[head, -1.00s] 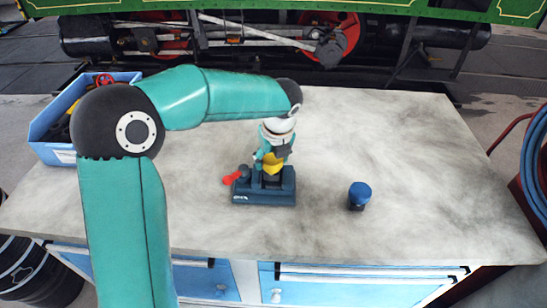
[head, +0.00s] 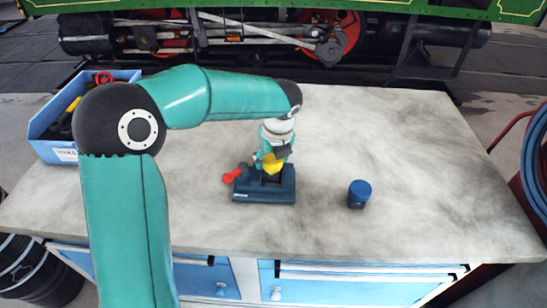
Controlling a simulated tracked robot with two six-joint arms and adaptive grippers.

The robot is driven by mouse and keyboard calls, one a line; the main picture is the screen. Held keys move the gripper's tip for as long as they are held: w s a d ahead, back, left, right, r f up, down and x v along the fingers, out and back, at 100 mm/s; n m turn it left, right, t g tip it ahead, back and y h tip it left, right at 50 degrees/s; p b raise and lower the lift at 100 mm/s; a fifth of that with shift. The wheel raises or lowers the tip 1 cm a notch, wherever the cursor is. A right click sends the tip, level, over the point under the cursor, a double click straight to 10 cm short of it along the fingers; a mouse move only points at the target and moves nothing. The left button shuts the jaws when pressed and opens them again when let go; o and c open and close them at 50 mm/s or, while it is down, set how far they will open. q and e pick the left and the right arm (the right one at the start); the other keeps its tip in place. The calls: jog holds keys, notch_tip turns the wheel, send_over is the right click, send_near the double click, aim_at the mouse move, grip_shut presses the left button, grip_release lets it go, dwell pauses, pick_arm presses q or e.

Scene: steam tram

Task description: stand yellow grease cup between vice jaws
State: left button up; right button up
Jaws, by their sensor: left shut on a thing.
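The yellow grease cup (head: 272,164) is held in my left gripper (head: 274,156), which is shut on it. The cup looks tilted, and the gripper hides part of it. It is over the dark blue vice (head: 264,194), at the height of the jaw tops in the head view. I cannot tell whether it touches the jaws. The vice stands on the workbench with its red handle (head: 232,176) to the left. My right gripper is not in view.
A blue-capped jar (head: 359,193) stands right of the vice on the grey workbench (head: 420,160). A blue bin (head: 47,127) with several items sits at the back left. The bench's right side is clear. A green locomotive (head: 400,12) stands behind.

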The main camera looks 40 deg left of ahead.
pick_arm(q)
jog(key=shift+f, duration=0.3)
dwell(0.5)
jog(key=shift+f, duration=0.15)
dwell(1.0)
jog(key=o, duration=1.6)
jog(key=shift+c, duration=0.2)
jog(key=shift+o, duration=0.3)
jog(key=shift+o, duration=0.5)
jog(key=shift+s, duration=0.1)
notch_tip(320, 180, up, 7)
jog(key=p, duration=0.7)
